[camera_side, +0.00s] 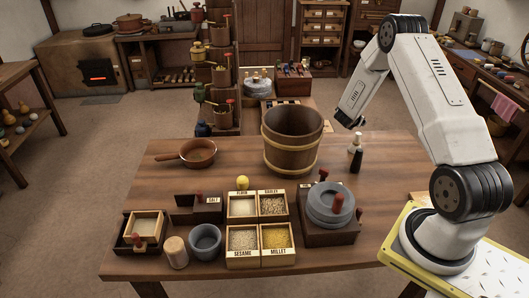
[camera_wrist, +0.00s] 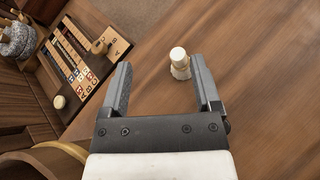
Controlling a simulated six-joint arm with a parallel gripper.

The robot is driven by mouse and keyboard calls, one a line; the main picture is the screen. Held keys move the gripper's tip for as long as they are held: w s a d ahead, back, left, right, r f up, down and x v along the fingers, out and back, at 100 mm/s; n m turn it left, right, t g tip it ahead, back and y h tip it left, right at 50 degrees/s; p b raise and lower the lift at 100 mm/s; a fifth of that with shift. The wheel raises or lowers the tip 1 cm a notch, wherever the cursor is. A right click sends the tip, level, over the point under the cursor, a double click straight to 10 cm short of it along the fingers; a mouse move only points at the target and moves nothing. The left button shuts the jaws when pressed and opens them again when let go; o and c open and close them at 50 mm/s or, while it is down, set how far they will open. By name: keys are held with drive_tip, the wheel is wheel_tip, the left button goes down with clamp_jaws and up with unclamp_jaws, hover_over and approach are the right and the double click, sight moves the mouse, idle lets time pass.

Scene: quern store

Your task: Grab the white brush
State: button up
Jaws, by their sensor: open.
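A small pale object with a rounded top, which looks like the white brush (camera_wrist: 180,64), stands upright on the wooden surface in the wrist view. It shows between the fingers of my gripper (camera_wrist: 161,65), nearer the right finger and apart from both. My gripper is open and empty. In the side view, my gripper (camera_side: 349,120) hangs above the far right part of the table, right of the wooden bucket. Below it stands a small dark-and-white upright item (camera_side: 355,152); its details are too small to tell.
The wooden bucket (camera_side: 291,143) stands close on the left. A brown pan (camera_side: 198,153), labelled grain boxes (camera_side: 259,252), a grey quern (camera_side: 330,206) and a grey cup (camera_side: 205,243) share the table (camera_side: 150,200). The table right of the small upright item looks clear.

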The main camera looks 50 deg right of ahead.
sight(358, 135)
drive_tip(key=d+f+n, duration=0.1)
drive_tip(key=d+f+n+t+h, duration=0.1)
drive_tip(key=d, duration=0.1)
drive_tip(key=d+f+n, duration=0.1)
drive_tip(key=d, duration=0.1)
drive_tip(key=shift+s+d+t, duration=0.1)
drive_tip(key=shift+s+t, duration=0.15)
drive_tip(key=shift+t, duration=0.15)
drive_tip(key=shift+f, duration=1.7)
drive_tip(key=shift+f, duration=1.8)
drive_tip(key=shift+x, duration=1.45)
drive_tip(key=shift+r, duration=0.1)
clamp_jaws()
